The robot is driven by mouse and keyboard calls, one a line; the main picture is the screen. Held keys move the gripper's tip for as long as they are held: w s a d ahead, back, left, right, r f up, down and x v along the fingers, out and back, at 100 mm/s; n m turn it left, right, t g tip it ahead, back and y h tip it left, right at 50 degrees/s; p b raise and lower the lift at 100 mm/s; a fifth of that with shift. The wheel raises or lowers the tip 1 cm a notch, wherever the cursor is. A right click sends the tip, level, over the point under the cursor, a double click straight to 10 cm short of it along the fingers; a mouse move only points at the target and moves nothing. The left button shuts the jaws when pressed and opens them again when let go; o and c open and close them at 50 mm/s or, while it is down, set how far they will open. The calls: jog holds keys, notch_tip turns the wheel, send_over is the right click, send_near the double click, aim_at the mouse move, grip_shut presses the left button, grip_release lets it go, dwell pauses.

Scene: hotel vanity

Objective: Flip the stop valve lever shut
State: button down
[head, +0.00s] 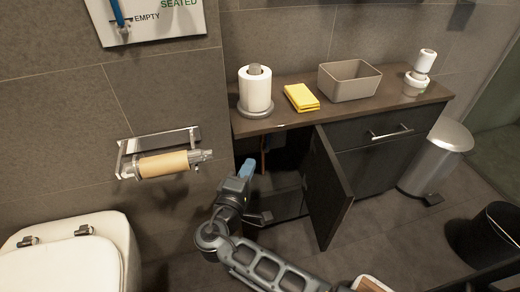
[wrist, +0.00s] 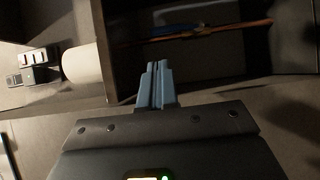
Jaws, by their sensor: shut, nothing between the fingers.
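The stop valve lever seems to be the long blue piece (wrist: 178,29) inside the open cabinet in the wrist view. It lies nearly along a thin copper-coloured pipe (wrist: 225,30). My gripper (wrist: 158,64) has blue fingers that are shut together and empty. Its tips are just short of the pipe in that picture, with no clear contact. In the head view, my gripper (head: 248,164) is at the left side of the cabinet opening. The lever cannot be made out there, in the dark interior.
The cabinet door (head: 328,190) stands open right of my gripper. The counter (head: 290,119) above holds a paper roll (head: 256,92), yellow cloth (head: 301,97) and bin (head: 349,82). A wall roll holder (head: 160,155) and toilet (head: 70,250) are left.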

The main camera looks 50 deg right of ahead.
aim_at(267, 143)
dwell(0.3)
jog(key=b+x, duration=0.1)
jog(key=x, duration=0.9)
jog(key=shift+b, duration=0.4)
jog(key=shift+s+r, duration=0.1)
